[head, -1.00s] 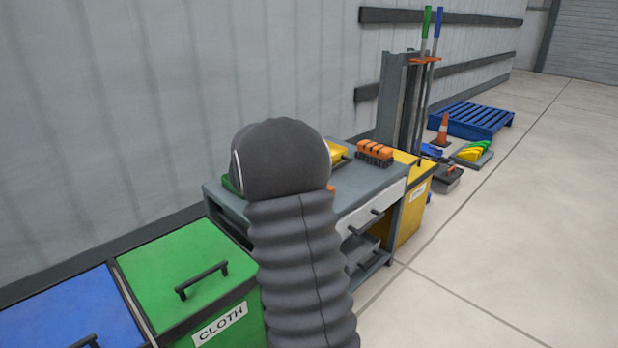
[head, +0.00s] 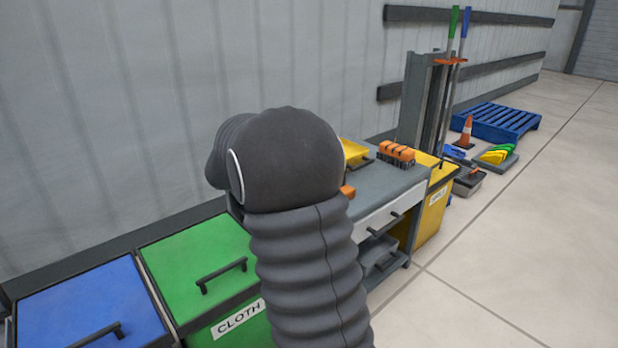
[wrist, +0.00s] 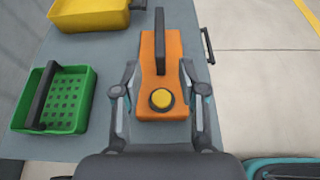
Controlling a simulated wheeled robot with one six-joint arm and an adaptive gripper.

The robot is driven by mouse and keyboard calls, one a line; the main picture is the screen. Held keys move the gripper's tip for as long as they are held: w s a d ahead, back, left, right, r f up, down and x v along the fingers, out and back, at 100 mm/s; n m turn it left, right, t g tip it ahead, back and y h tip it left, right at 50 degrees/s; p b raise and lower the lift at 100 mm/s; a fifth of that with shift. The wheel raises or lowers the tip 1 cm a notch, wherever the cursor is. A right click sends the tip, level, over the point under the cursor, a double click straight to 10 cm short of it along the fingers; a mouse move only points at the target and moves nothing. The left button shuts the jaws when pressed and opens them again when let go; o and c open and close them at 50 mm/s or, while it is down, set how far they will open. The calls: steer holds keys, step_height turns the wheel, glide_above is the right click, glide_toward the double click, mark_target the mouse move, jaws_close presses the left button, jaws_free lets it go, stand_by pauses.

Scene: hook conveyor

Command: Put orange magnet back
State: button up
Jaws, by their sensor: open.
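The orange magnet (wrist: 172,52) lies on the grey bench top in the wrist view. It is an orange block with a yellow round button (wrist: 161,98) and a black handle (wrist: 159,42). My gripper (wrist: 158,74) is open, with one finger on each side of the magnet's near part. I cannot tell whether the fingers touch it. In the head view my arm hides the gripper; a small orange patch (head: 348,191) beside the arm may be the magnet.
A green basket (wrist: 68,100) and a yellow tray (wrist: 90,15) stand left of the magnet. Green (head: 190,258) and blue (head: 75,305) lidded bins stand nearer.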

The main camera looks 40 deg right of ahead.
steer(key=shift+a, duration=0.25)
steer(key=s+a+m+t+y, duration=0.2)
steer(key=s+a+m+y, duration=0.4)
steer(key=s+a, duration=0.8)
steer(key=s+a+f+m+t+y, duration=0.1)
steer(key=s+a+m+t+y, duration=0.1)
steer(key=s+a+m+y, duration=0.5)
steer(key=s+a+m, duration=0.5)
steer(key=s+a, duration=0.2)
steer(key=shift+s+f+m+t, duration=0.3)
steer(key=shift+m, duration=0.1)
